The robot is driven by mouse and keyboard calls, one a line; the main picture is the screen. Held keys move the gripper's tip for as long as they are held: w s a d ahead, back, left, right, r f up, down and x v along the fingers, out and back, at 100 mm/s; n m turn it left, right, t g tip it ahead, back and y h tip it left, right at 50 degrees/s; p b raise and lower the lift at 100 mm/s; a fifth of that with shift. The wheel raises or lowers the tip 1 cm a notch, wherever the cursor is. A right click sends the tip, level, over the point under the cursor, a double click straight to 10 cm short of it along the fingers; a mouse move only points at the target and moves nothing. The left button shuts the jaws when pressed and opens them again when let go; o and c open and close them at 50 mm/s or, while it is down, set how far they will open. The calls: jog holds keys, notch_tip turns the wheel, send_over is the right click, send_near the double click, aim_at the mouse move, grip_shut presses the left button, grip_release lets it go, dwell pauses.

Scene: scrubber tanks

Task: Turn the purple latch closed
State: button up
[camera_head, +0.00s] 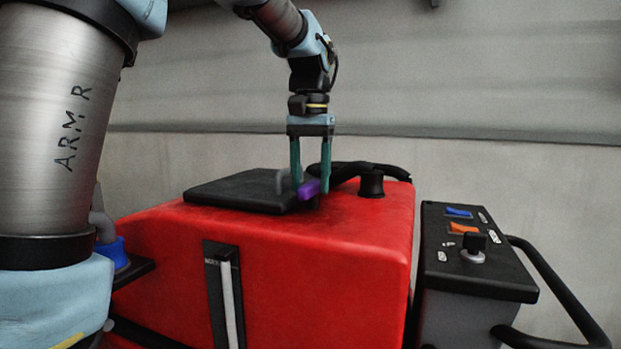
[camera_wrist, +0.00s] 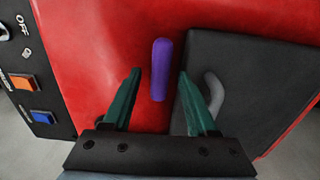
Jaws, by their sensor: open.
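The purple latch (camera_head: 309,188) is a short bar on top of the red tank (camera_head: 300,240), at the right edge of a flat black lid (camera_head: 235,190). In the wrist view the purple latch (camera_wrist: 161,69) lies between the green fingers, beside the edge of the black lid (camera_wrist: 255,80), apparently not crossing over it. My gripper (camera_head: 311,190) points down over the latch with its fingers apart on either side. It also shows open in the wrist view (camera_wrist: 160,100). Whether a finger touches the latch is unclear.
A grey curved handle (camera_wrist: 214,92) stands on the lid close to one finger. A black hose (camera_head: 365,170) lies behind the latch. A control box (camera_head: 475,250) with orange and blue switches and a black rail stands at the right.

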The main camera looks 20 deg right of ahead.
grip_shut()
dwell(0.3)
jog(key=shift+r, duration=0.1)
dwell(0.4)
jog(key=m+p, duration=0.1)
jog(key=m, duration=0.1)
jog(key=m+p, duration=0.1)
jog(key=m, duration=0.1)
jog(key=shift+w+a+r, duration=0.1)
jog(key=shift+w+a, duration=0.05)
jog(key=shift+w, duration=0.05)
jog(key=m+p, duration=0.2)
jog(key=m, duration=0.1)
jog(key=m+p, duration=0.1)
jog(key=m, duration=0.1)
jog(key=shift+w, duration=0.3)
jog(key=m+p, duration=0.2)
jog(key=m, duration=0.3)
jog(key=shift+w, duration=0.2)
jog(key=shift+w+d+m+p, duration=0.1)
jog(key=shift+m+p, duration=0.35)
jog(key=shift+m, duration=0.55)
jog(key=shift+w+d+m+p, duration=0.1)
jog(key=shift+m+p, duration=0.3)
jog(key=shift+m, duration=0.6)
